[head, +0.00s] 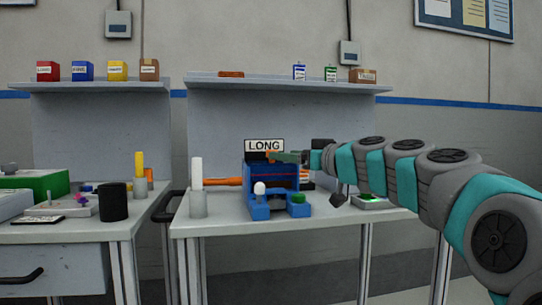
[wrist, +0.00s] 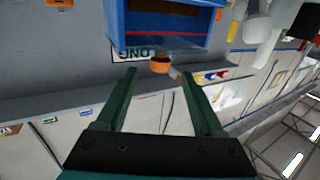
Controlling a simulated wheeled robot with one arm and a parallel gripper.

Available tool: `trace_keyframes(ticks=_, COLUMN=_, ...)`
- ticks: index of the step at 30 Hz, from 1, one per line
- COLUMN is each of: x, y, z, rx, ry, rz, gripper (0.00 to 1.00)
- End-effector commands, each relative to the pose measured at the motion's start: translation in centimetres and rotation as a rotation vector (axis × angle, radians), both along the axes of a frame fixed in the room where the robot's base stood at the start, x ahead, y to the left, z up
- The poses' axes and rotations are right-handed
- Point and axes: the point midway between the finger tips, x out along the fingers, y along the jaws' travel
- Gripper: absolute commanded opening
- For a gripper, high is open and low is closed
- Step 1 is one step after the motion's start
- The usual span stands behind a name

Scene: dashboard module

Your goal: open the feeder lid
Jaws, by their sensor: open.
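The blue feeder (head: 270,180) stands on the right-hand table under a sign reading LONG (head: 264,145). It also shows at the top of the wrist view (wrist: 165,28), with a red line across it. My gripper (head: 272,157) is level with the feeder's top, reaching in from the right. In the wrist view its two green fingers (wrist: 160,74) are apart and open. A small orange knob (wrist: 160,65) shows between or just beyond the fingertips. I cannot tell whether the fingers touch it. The lid's edge is not clearly visible.
A white-topped post (head: 197,180) stands left of the feeder. A shelf (head: 285,83) with small boxes is above. A black cup (head: 113,202) is on the left table.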

Motion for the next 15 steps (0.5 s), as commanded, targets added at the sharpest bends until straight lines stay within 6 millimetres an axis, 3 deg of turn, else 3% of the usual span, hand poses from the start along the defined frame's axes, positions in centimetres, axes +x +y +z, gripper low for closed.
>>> trace_keyframes(ticks=6, x=2.5, y=2.3, z=-0.1, rx=-0.003, ry=0.003, rz=0.001, gripper=0.69)
trace_keyframes(ticks=15, x=4.5, y=4.2, z=-0.2, rx=-0.001, ry=0.005, rz=0.002, gripper=0.69)
